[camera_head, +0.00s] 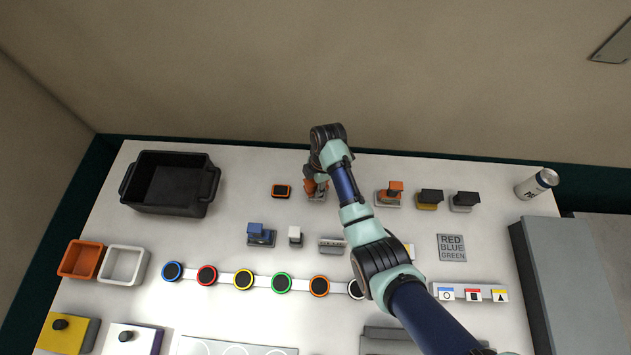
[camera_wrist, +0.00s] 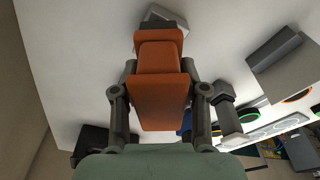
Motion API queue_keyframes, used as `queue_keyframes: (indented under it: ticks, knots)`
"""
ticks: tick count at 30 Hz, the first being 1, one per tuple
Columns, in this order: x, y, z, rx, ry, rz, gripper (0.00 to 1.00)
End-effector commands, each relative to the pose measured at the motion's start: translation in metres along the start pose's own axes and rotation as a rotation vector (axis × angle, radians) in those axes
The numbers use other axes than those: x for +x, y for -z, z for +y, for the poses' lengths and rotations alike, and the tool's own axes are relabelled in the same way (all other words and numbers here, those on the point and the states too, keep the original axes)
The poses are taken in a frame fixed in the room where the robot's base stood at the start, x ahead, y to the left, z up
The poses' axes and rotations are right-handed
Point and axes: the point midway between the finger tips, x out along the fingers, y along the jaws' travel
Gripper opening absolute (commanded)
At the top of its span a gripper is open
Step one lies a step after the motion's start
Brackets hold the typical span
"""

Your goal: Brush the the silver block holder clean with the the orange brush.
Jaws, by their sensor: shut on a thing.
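My gripper (camera_head: 316,181) is shut on the orange brush (camera_wrist: 160,100), which lies between the two fingers in the wrist view. The brush's dark end (camera_wrist: 158,23) points away from my gripper. A small silver-grey block (camera_wrist: 172,12) shows just beyond that end; I cannot tell whether they touch. In the head view my gripper is low over the back middle of the table, with orange showing under it. A grey piece (camera_head: 317,198) shows below the orange, mostly hidden; I cannot tell for sure that it is the silver block holder.
An orange block (camera_head: 396,187) on a grey base stands to the right, beside two dark-topped blocks (camera_head: 430,197). A black bin (camera_head: 170,185) stands at the back left.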

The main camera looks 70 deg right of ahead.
Motion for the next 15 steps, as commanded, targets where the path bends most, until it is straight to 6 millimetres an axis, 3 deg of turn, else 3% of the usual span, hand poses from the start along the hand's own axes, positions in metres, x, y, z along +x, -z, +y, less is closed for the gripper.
queue_keyframes:
  ticks: [15]
  knots:
    - [0.003, -0.0005, 0.0002, 0.0, 0.0, 0.0, 0.15]
